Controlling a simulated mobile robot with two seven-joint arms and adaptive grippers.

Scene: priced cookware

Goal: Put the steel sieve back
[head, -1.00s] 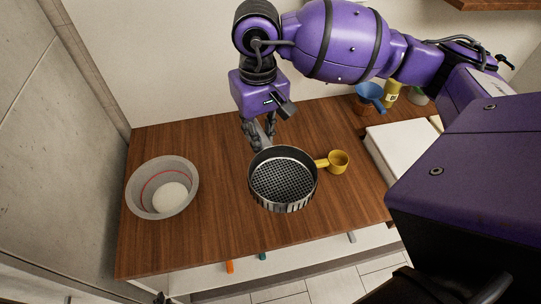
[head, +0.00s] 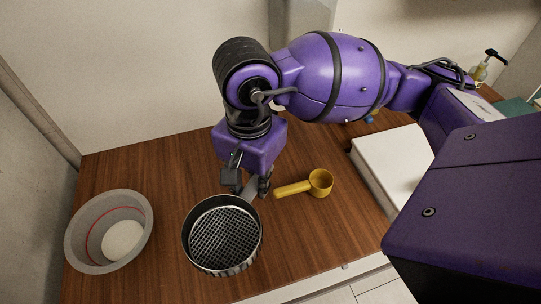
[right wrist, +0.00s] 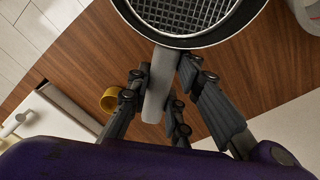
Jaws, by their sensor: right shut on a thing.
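The steel sieve (head: 222,235), a round dark-rimmed pan with a mesh bottom, is over the front middle of the wooden counter in the head view. Its mesh (right wrist: 185,12) shows at the top of the right wrist view. My right gripper (head: 252,187) is behind the sieve and shut on its grey handle (right wrist: 157,90). In the right wrist view the gripper's fingers (right wrist: 165,75) stand on both sides of the handle. The sieve looks about level; I cannot tell whether it touches the counter. My left gripper is not in view.
A grey bowl (head: 88,256) with a red line and a pale round thing inside stands left of the sieve. A yellow measuring scoop (head: 319,183) lies to the right. A white box (head: 388,160) stands farther right. The wooden counter (head: 150,178) is clear behind the bowl.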

